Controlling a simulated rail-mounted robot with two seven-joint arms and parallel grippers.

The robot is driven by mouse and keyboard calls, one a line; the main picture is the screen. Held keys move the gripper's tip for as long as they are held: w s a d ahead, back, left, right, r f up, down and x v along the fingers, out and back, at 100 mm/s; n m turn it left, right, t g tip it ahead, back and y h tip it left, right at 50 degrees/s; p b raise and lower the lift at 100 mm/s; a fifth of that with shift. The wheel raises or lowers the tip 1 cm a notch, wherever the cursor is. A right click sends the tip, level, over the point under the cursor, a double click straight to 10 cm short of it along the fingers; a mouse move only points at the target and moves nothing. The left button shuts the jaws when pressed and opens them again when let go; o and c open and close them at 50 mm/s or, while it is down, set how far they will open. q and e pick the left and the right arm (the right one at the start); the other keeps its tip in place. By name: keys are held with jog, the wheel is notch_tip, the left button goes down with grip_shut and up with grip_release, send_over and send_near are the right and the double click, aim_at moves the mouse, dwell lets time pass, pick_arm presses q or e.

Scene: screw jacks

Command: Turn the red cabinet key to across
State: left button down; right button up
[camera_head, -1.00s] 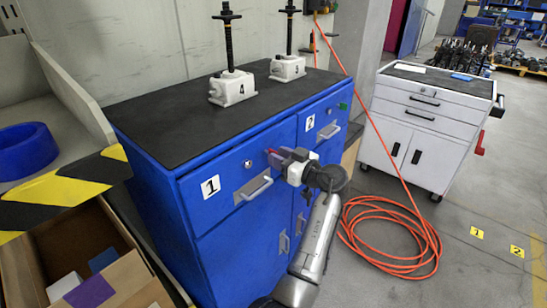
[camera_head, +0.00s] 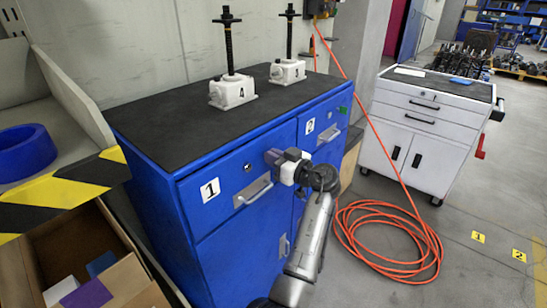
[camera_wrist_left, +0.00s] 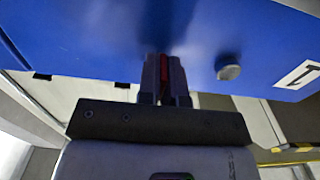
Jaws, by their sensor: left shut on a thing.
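The blue cabinet (camera_head: 235,240) stands in the middle of the head view, with drawers labelled 1 and 2. My left gripper (camera_head: 274,157) is at the cabinet front, near the upper right corner of drawer 1. In the left wrist view, my left gripper (camera_wrist_left: 165,85) is shut on the red key (camera_wrist_left: 163,68), which shows as a narrow red strip between the fingers, against the blue front. In the head view the fingers hide the key, and its exact angle is hard to tell.
A round silver lock (camera_head: 247,167) sits left of the gripper, above the drawer 1 handle (camera_head: 256,192). Two white screw jacks, marked 4 (camera_head: 232,91) and 3 (camera_head: 287,71), stand on the cabinet top. An orange hose (camera_head: 390,240) lies coiled on the floor at right.

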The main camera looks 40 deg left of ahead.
dwell(0.3)
pick_arm(q)
jog(key=shift+r+m+p, duration=0.2)
jog(key=shift+m+p, duration=0.6)
jog(key=shift+p, duration=0.15)
jog(key=m+p, duration=1)
jog(key=shift+w+m+p, duration=0.1)
jog(key=shift+m+p, duration=0.2)
jog(key=shift+p, duration=0.05)
jog(key=m+p, duration=0.3)
jog(key=m, duration=0.1)
jog(key=shift+f, duration=0.15)
jog(key=shift+f+m+p, duration=0.15)
jog(key=shift+m+p, duration=0.75)
jog(key=shift+f, duration=0.1)
jog(key=c, duration=1.3)
grip_release()
